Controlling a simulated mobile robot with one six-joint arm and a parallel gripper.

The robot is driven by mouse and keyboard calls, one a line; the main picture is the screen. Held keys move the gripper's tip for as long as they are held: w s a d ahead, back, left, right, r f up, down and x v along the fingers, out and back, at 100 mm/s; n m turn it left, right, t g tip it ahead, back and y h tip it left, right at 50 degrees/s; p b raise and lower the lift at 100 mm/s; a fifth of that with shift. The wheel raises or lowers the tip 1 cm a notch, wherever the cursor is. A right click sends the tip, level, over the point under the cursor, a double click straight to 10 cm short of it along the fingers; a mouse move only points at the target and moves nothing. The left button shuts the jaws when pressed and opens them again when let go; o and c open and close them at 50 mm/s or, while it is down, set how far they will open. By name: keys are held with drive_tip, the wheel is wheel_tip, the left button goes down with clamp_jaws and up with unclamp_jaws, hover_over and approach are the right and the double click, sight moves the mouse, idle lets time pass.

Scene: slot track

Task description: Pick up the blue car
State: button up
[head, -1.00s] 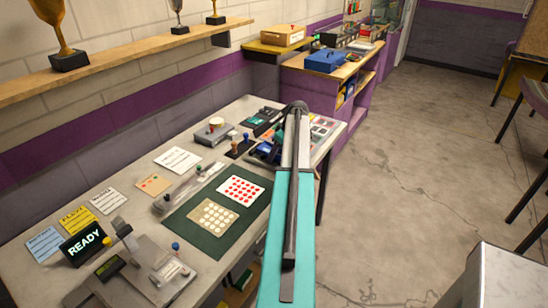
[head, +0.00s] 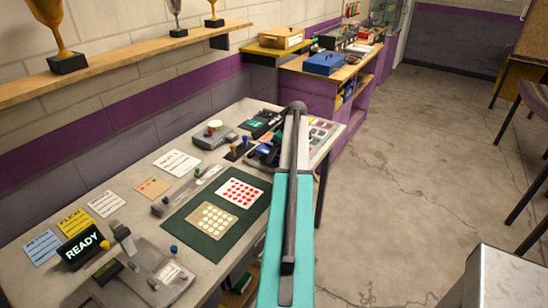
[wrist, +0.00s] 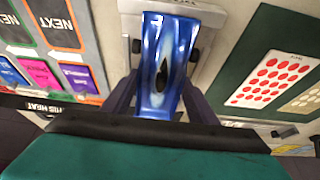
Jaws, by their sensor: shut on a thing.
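The blue car (wrist: 165,50) is glossy, with a dark oval mark on its top and dark wheels at its sides. It fills the top middle of the wrist view. My gripper (wrist: 158,98) is shut on it, one dark finger on each side of the body. A light grey block or plate shows just behind the car; I cannot tell whether the car touches it. In the head view my arm partly hides the gripper, and a small blue patch (head: 264,153) shows beside it over the far part of the bench.
A green mat (head: 180,222) with a red-dotted card (head: 240,192) and a cream-dotted card lies on the bench. Cards marked NEXT (wrist: 62,24) lie left in the wrist view. A READY sign (head: 83,246) stands at the front left. Open floor lies right of the bench.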

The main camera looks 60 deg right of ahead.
drive_tip(key=shift+r+b, duration=0.65)
drive_tip(key=shift+r, duration=0.7)
drive_tip(key=s+a+b, duration=0.2)
drive_tip(key=s+a, duration=0.1)
drive_tip(key=s, duration=0.4)
drive_tip(key=s+a+r+b, duration=0.1)
drive_tip(key=s+a+b, duration=0.1)
drive_tip(key=s, duration=0.6)
drive_tip(key=shift+a+r, duration=0.3)
drive_tip(key=shift+a, duration=0.15)
drive_tip(key=shift+w, duration=0.1)
